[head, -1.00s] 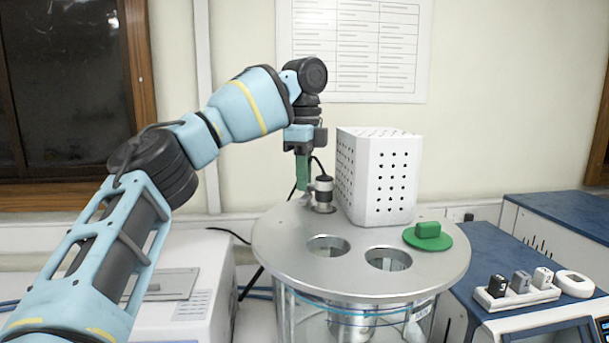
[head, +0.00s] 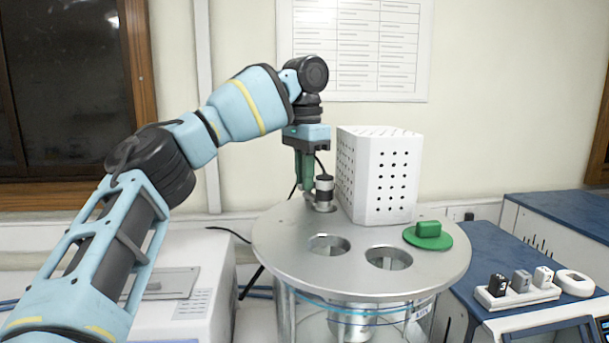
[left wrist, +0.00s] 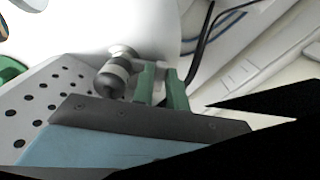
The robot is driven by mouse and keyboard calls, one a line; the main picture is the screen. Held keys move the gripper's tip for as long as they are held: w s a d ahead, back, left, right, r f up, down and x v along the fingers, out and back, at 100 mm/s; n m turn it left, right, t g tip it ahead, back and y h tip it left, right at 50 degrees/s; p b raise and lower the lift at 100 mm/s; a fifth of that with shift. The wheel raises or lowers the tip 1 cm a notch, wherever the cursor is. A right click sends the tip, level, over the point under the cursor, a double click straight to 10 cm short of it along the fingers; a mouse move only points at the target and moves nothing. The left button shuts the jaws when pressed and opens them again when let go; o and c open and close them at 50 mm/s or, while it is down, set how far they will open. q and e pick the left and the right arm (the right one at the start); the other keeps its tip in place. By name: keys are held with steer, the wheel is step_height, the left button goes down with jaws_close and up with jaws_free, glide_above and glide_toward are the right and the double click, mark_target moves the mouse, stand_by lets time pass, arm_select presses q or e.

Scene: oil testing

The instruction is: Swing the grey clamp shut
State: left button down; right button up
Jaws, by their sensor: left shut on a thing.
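In the left wrist view, a small grey part of the clamp (left wrist: 160,74) shows between the fingertips (left wrist: 160,70), next to the cylinder (left wrist: 112,78). How far the clamp is swung is hard to tell. My right gripper is not in view.
A white perforated box (head: 379,178) stands on the lid just right of the cylinder. Two open round holes lie toward the front. A green plug (head: 428,236) sits at the lid's right. A white holder with small blocks (head: 516,297) stands on the blue-topped unit.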

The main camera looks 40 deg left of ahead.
arm_select(q)
steer(key=shift+r+n, duration=0.1)
steer(key=shift+n, duration=0.5)
steer(key=c, duration=1.4)
jaws_free()
steer(key=shift+r, duration=3.85)
steer(key=shift+f, duration=0.1)
